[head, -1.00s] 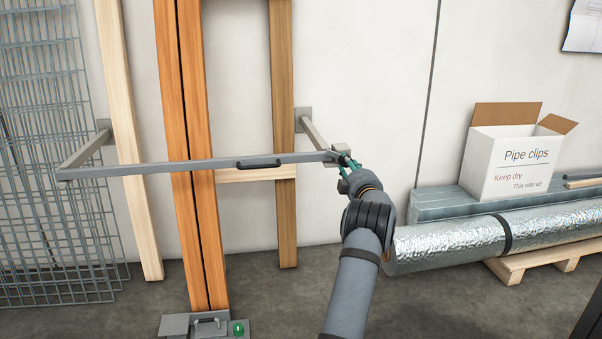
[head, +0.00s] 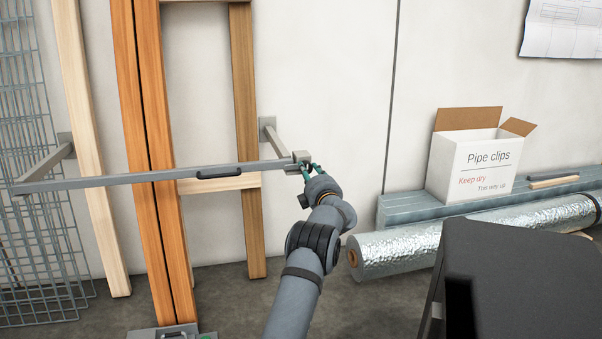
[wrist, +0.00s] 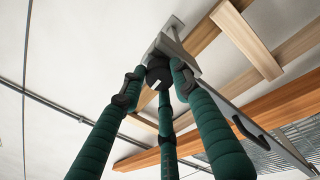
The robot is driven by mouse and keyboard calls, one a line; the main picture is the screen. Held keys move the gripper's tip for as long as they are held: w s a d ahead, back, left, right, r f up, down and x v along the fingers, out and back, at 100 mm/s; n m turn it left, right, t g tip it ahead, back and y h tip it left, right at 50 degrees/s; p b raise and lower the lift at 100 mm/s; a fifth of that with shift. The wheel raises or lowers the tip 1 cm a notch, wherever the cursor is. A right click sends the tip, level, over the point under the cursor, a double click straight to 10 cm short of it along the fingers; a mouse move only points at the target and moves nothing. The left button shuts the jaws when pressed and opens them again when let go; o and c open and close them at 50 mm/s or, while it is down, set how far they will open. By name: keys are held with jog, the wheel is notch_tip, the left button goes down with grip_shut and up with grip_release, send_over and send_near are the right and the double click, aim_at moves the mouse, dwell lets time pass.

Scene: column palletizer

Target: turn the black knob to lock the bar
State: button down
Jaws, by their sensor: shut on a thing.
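The grey bar (head: 120,180) lies across the upright timbers in the head view. Its right end meets the small grey latch block (head: 300,156) on the right wall bracket. In the wrist view the black knob (wrist: 158,72) has a small white mark on its face and sits between the green fingers. My gripper (head: 306,171) is at the bar's right end, its fingers (wrist: 156,82) shut around the knob. In the head view the fingers and wrist mostly hide the knob. The bar also shows in the wrist view (wrist: 270,143).
A black handle (head: 219,172) is fixed on the bar. Wire mesh panels (head: 30,200) lean at the left. A foil-wrapped roll (head: 400,248) and a Pipe clips box (head: 470,158) are at the right. A dark box-like shape (head: 510,270) fills the lower right.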

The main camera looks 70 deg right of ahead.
jog(key=shift+s+f, duration=0.1)
jog(key=c, duration=1.3)
grip_release()
jog(key=v, duration=1.2)
